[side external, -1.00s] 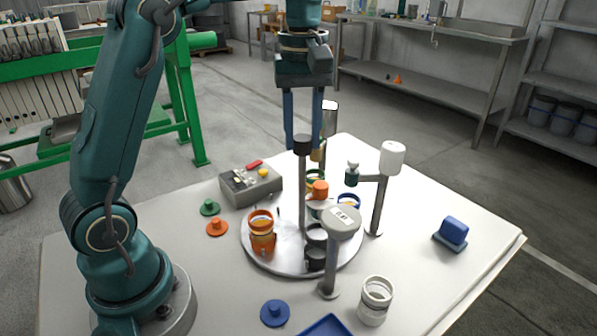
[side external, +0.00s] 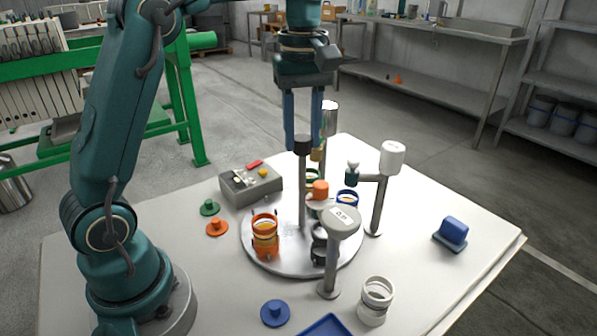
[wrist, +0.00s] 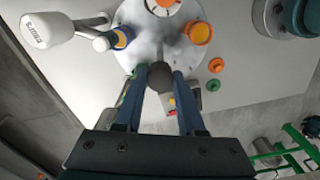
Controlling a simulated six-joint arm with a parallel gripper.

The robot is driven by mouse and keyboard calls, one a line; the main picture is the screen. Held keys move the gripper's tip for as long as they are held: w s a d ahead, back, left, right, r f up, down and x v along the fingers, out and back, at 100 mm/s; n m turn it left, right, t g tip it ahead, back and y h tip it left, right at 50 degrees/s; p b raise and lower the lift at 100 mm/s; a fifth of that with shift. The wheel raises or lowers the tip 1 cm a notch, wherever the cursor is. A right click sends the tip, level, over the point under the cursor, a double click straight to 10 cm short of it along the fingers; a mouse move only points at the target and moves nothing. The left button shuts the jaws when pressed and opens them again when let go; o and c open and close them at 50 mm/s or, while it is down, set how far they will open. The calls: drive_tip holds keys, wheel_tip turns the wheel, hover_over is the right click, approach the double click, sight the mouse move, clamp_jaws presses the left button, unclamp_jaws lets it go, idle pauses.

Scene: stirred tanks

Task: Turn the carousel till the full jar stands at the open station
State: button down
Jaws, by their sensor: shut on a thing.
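The carousel (side external: 284,262) is a round metal plate with a central post (side external: 302,195) topped by a black knob (side external: 303,145). My gripper (side external: 303,147) points down and is shut on this knob, which shows between the fingers in the wrist view (wrist: 160,77). An orange-ringed jar (side external: 265,237) with amber contents stands at the plate's front left. A dark-ringed jar (side external: 319,246) is partly hidden behind a labelled white-headed post (side external: 342,221). A blue-ringed jar (side external: 347,199) is at the right, and a green-ringed jar (side external: 312,177) at the back. I cannot tell fill levels surely.
The right of the table is mostly free.

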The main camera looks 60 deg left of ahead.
drive_tip(key=shift+n, duration=11.3)
drive_tip(key=shift+r, duration=0.1)
drive_tip(key=c, duration=0.5)
unclamp_jaws()
